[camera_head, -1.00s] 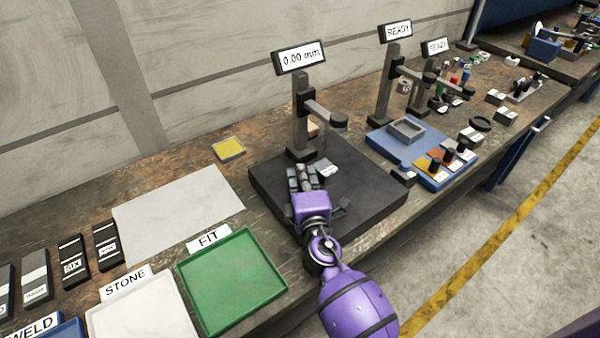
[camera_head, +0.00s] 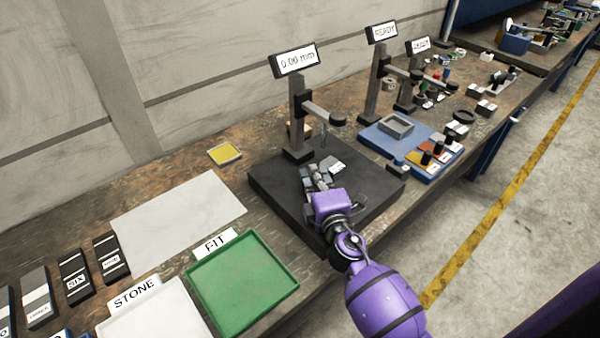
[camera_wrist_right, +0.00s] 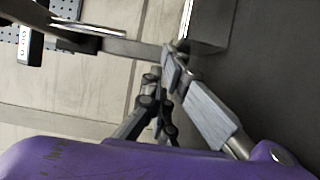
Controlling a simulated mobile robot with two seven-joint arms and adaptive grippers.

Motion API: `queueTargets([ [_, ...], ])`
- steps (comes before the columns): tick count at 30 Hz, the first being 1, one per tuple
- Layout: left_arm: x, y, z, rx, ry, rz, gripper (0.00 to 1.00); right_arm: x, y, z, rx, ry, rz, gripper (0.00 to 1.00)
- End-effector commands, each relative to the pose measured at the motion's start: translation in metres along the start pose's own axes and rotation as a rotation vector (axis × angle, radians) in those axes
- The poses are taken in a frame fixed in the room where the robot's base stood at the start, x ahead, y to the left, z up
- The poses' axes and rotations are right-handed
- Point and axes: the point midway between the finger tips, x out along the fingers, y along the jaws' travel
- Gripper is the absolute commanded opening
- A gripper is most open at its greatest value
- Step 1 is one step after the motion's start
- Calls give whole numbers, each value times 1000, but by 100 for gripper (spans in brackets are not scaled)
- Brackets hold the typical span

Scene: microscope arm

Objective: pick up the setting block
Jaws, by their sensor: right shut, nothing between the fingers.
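A small grey block with a white label (camera_head: 333,165), which I take for the setting block, sits on the black plate (camera_head: 275,188) below the gauge stand's arm. My right gripper (camera_head: 308,173) is low over the plate, just left of and in front of the block. In the right wrist view, the fingers of my right gripper (camera_wrist_right: 182,72) are together with nothing held. A grey block's edge (camera_wrist_right: 207,25) shows just beyond the fingertips there; whether they touch it I cannot tell. My left gripper is not in view.
The gauge stand (camera_head: 297,115) with a 0.00 mm display rises behind the gripper. A green FIT tray (camera_head: 240,325) and a white sheet (camera_head: 180,218) lie to the left. A blue tray (camera_head: 375,140) with several parts stands to the right.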

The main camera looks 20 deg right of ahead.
Motion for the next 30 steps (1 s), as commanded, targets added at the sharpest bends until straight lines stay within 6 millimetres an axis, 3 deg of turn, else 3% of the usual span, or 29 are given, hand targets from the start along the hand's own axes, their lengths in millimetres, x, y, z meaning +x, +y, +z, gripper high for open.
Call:
queueTargets([
  [7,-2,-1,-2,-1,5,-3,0,-10,-2,0,1,-1,-2,0],
  [21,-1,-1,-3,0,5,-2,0,-101,-1,1,2,-4,-3,0],
  [30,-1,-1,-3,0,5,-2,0,-120,0,1,0,-1,1,0],
])
